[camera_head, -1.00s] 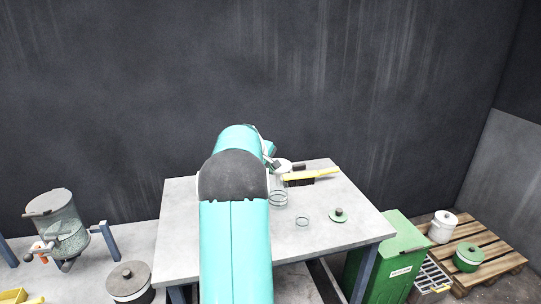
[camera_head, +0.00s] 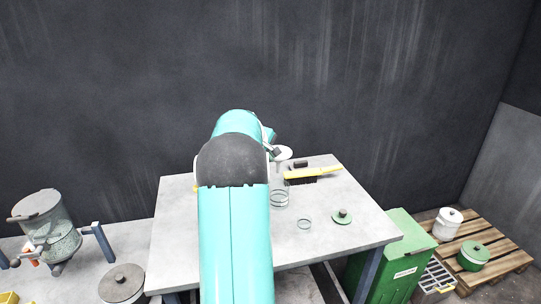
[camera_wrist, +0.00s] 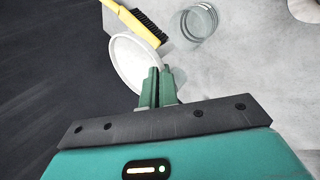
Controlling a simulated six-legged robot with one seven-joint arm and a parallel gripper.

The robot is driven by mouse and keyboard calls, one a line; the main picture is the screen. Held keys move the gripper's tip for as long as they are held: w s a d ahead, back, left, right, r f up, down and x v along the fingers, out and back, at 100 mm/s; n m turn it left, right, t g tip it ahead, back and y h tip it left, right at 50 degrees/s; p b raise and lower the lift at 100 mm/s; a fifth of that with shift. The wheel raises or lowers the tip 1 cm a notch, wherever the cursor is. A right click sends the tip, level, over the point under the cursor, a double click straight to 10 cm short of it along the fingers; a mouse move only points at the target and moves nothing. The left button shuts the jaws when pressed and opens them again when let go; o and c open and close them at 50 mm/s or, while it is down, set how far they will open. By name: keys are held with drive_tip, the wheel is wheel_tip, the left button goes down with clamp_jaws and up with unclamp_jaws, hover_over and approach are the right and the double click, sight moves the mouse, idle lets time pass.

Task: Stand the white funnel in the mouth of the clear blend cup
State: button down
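The white funnel (camera_head: 284,152) is at the end of my arm, above the back of the table; its wide round mouth (camera_wrist: 132,58) shows in the wrist view. My gripper (camera_wrist: 157,76) has its two green fingers close together at the funnel's near edge, shut on it. The funnel's spout is hidden. A clear cup (camera_head: 279,201) stands upright on the table in front of the funnel, partly behind my arm. It also shows in the wrist view (camera_wrist: 198,24), to the right of the funnel and apart from it.
A yellow-handled brush (camera_head: 318,172) lies behind the cup, with a small dark block (camera_head: 300,164) beyond it. A smaller clear glass (camera_head: 304,224) and a green lid (camera_head: 342,216) are nearer the table's front right. The table (camera_head: 345,245) has free room there.

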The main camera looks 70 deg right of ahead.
drive_tip(key=shift+s+d+f, duration=0.1)
drive_tip(key=shift+s+d, duration=0.1)
drive_tip(key=shift+s, duration=0.05)
drive_tip(key=shift+a+f, duration=0.2)
drive_tip(key=shift+f, duration=2.1)
wheel_tip(320, 180, down, 8)
idle(2.0)
drive_tip(key=c, duration=1.6)
unclamp_jaws()
drive_tip(key=shift+f, duration=0.1)
